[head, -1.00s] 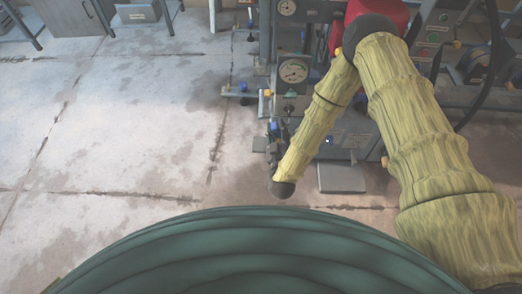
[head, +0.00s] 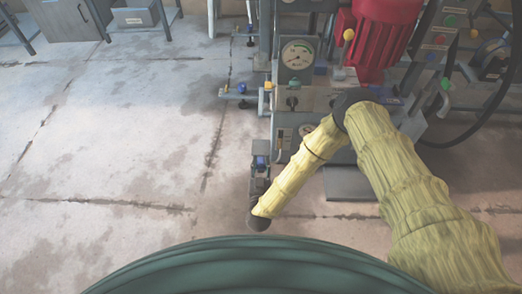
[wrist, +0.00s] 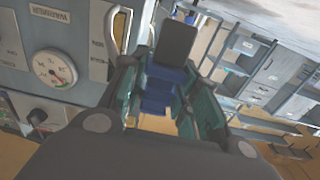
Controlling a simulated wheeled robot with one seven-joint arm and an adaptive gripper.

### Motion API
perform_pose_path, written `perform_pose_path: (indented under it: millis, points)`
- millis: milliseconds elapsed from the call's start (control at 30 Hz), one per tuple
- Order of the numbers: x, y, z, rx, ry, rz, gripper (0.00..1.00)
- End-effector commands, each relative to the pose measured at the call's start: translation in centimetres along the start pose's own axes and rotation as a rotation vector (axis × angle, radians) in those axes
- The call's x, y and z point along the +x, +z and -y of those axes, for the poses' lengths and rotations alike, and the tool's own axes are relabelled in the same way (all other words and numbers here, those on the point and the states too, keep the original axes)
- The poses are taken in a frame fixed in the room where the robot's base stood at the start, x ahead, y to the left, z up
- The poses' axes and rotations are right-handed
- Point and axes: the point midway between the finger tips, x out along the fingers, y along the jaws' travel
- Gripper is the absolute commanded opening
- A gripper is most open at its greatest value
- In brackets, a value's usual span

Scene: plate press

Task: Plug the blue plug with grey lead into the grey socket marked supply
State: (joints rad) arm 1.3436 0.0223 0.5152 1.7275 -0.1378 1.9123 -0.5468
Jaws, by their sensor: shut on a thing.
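My gripper (wrist: 165,112) is shut on the blue plug (wrist: 160,92), which sits between the teal-lined fingers in the wrist view. A dark grey block (wrist: 177,42) stands above the plug there; I cannot tell whether it belongs to the plug. In the head view my gripper (head: 260,180) is at the lower middle, left of the machine's front, with a bit of the blue plug (head: 260,161) showing. The grey lead cannot be made out. The socket marked supply cannot be identified in either view; my arm covers part of the machine's lower front.
The grey machine has a dial gauge (head: 298,54) and a red motor (head: 385,35). A valve pipe with a blue knob (head: 242,88) sticks out left. In the wrist view a panel with a gauge (wrist: 55,68) and a pale handle (wrist: 112,28) is close at left. The floor at left is clear.

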Motion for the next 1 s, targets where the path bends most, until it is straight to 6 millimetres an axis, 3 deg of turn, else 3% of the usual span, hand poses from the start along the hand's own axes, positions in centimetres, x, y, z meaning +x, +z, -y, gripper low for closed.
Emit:
perform_pose_path:
  millis: [367,1000]
  points:
    - [0.7,0.1,0.0,0.001,0.001,-0.002,0.00]
    - [12.3,1.3,0.4,0.000,0.001,-0.003,0.00]
